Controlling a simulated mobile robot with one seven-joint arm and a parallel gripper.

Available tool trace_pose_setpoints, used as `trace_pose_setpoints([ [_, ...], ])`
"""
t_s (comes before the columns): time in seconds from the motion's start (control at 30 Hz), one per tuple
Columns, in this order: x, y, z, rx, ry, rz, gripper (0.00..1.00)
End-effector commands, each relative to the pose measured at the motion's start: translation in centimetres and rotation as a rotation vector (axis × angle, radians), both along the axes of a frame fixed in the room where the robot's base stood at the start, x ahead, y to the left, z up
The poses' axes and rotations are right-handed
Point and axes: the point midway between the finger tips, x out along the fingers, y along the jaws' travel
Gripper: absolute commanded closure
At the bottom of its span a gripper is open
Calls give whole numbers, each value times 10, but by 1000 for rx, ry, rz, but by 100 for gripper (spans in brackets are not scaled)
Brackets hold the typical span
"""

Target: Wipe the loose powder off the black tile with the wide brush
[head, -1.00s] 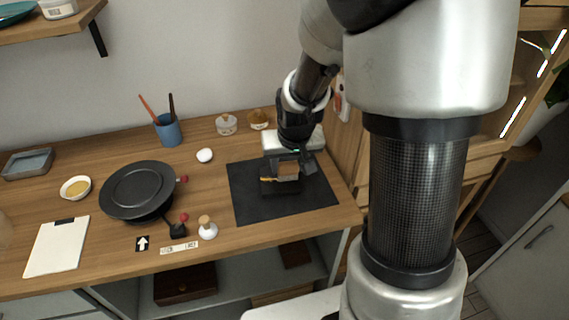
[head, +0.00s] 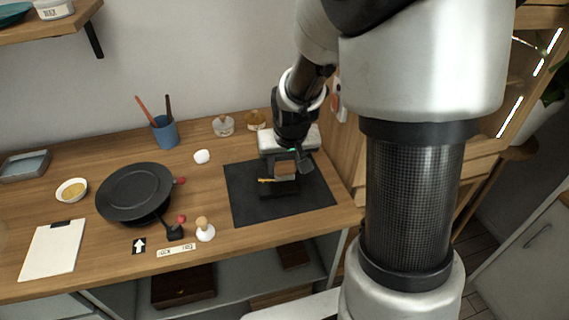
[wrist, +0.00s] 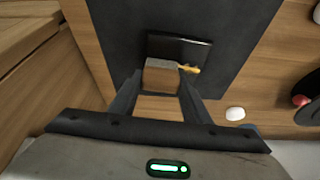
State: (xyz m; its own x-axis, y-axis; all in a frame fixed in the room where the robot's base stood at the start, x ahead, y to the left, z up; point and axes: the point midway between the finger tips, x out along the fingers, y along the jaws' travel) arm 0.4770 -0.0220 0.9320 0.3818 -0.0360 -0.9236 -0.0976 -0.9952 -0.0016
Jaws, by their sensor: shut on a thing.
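My gripper (head: 285,163) is shut on the wide brush (wrist: 168,104), a wooden block with a grey-brown end. It also shows in the head view (head: 285,171). The black tile (wrist: 205,50) lies on a dark mat, below and in front of the gripper; its near part is hidden by the brush. In the head view the tile (head: 280,189) is partly covered by the gripper and brush. A gold patch (wrist: 190,69) shows beside the brush end at the tile's edge. I cannot tell whether the brush touches the tile, nor make out loose powder.
The dark mat (head: 242,205) has free room around the tile. To its left are a white egg-like object (head: 202,156), a black round pan-like dish (head: 134,193) and a white-based stamp (head: 205,231). Two small jars (head: 223,126) stand behind. A wooden cabinet (head: 349,150) rises close on the right.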

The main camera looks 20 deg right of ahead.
Motion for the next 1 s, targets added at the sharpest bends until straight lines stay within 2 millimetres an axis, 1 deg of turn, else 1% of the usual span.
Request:
trace_pose_setpoints([
  [0.07, 3, -1, 0, 0, 0, 0, 75],
  [0.23, -2, 0, 1, 0, 1, 0, 75],
  [0.33, -1, 2, 1, 0, 1, 0, 75],
  [0.63, 5, 14, 0, 0, 0, 1, 75],
  [0.77, 4, 18, 0, 0, 0, 1, 75],
  [1.0, -2, 31, -1, -1, 2, 2, 75],
])
